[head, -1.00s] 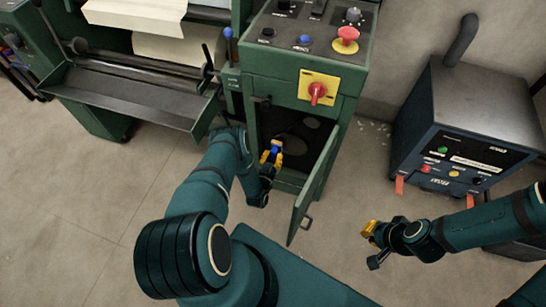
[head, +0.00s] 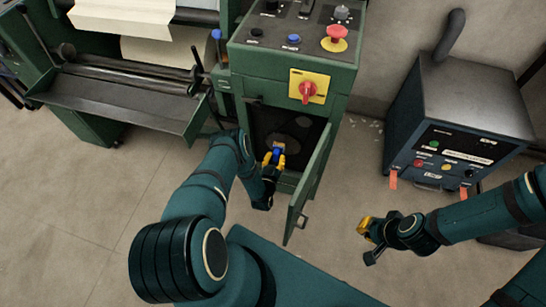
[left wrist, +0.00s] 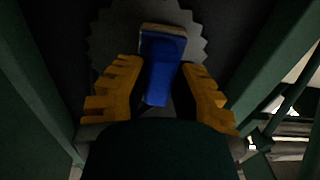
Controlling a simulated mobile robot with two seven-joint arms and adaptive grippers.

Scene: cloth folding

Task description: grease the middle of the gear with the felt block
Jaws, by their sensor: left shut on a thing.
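My left gripper (head: 273,159) has yellow fingers and is shut on the felt block (head: 278,151), a blue block with a pale face at its far end. They are inside the open green cabinet. In the left wrist view the gripper (left wrist: 160,72) holds the block (left wrist: 163,62) between its fingers. The gear (left wrist: 104,42) is a dark toothed disc behind the block, which overlaps its middle. I cannot tell whether the felt touches it. The gear also shows dimly in the head view (head: 293,144). My right gripper (head: 367,226) hangs over the floor, away from the cabinet; its opening is unclear.
The cabinet door (head: 300,195) stands open just right of my left gripper. The cabinet walls enclose the gripper closely. A red rotary switch (head: 307,91) is above the opening. A dark blue machine (head: 455,125) stands at the right.

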